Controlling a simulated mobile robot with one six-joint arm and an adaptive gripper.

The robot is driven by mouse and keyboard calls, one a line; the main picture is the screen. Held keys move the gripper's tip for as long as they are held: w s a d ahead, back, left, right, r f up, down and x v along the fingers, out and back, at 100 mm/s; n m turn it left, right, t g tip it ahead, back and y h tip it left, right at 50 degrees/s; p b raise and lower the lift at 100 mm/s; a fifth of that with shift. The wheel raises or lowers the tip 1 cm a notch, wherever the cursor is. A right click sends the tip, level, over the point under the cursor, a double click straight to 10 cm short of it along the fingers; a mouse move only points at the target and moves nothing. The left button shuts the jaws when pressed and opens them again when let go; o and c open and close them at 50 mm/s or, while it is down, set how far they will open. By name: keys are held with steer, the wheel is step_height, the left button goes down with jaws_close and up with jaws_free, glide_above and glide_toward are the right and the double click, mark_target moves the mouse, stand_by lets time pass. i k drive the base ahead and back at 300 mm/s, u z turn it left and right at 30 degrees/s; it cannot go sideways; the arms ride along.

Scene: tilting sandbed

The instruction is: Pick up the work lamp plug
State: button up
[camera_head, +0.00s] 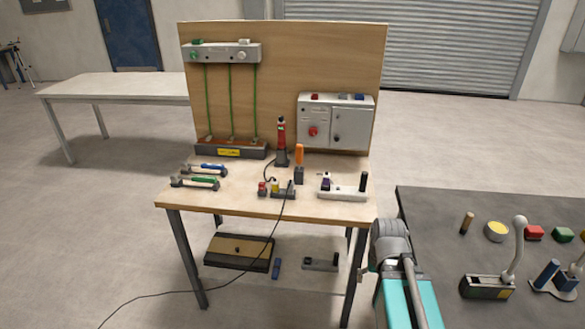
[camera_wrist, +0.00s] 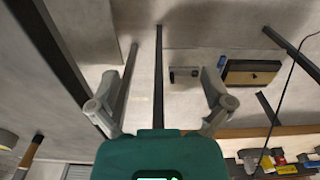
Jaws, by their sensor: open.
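A small power strip (camera_head: 283,189) lies near the front middle of the workbench, with red, yellow and dark plugs on it. Which is the work lamp plug I cannot tell. A red and black lamp-like item (camera_head: 282,142) stands behind it, with a dark cord curving down towards the strip. A black cable (camera_head: 267,252) runs from the strip over the front edge to the floor. The strip also shows at the lower right of the wrist view (camera_wrist: 285,169). My gripper (camera_wrist: 160,88) is open and empty, well away from the strip. Its fingertips are not clear in the head view.
A panel with a switch box (camera_head: 336,121) rises behind. A brown case (camera_head: 238,251) lies underneath. A dark table (camera_head: 440,210) stands right.

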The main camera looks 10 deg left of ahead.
mark_target(275, 186)
steer(key=k, duration=1.3)
steer(key=u, duration=0.4)
steer(key=i, duration=1.9)
steer(key=z, duration=0.4)
